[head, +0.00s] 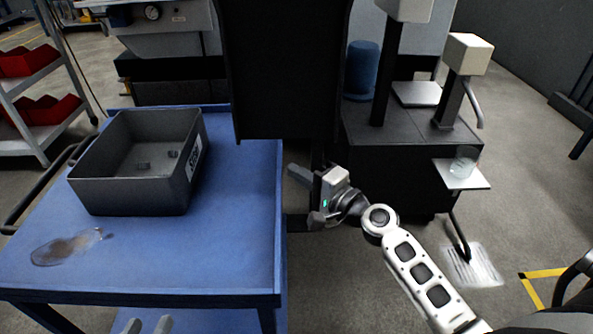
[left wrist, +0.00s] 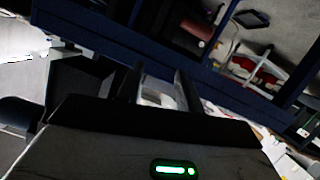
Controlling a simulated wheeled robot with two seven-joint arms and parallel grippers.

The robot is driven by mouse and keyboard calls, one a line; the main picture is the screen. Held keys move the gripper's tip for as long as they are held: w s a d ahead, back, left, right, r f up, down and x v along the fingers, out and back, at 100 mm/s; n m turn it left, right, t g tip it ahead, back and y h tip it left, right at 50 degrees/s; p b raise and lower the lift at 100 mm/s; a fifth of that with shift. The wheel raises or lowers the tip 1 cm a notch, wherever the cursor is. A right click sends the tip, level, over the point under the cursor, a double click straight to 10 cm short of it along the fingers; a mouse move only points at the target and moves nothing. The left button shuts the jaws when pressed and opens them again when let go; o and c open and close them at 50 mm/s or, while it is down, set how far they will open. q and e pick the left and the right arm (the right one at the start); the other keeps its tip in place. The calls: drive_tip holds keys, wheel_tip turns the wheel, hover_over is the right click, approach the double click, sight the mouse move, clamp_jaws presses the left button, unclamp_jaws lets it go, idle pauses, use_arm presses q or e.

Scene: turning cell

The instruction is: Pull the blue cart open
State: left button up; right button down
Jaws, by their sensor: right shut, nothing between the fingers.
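The blue cart (head: 245,215) stands at the left in the head view, its flat blue top facing up. A dark tubular handle (head: 35,195) runs along its left side. My right gripper (head: 298,173) is shut and empty, right of the cart's right edge.
A dark panel (head: 285,65) hangs behind. A dark cabinet (head: 395,155) stands at the right. A rack with red bins (head: 45,110) is at the far left.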

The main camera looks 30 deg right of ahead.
drive_tip(key=shift+w+a, duration=0.1)
drive_tip(key=shift+a, duration=0.15)
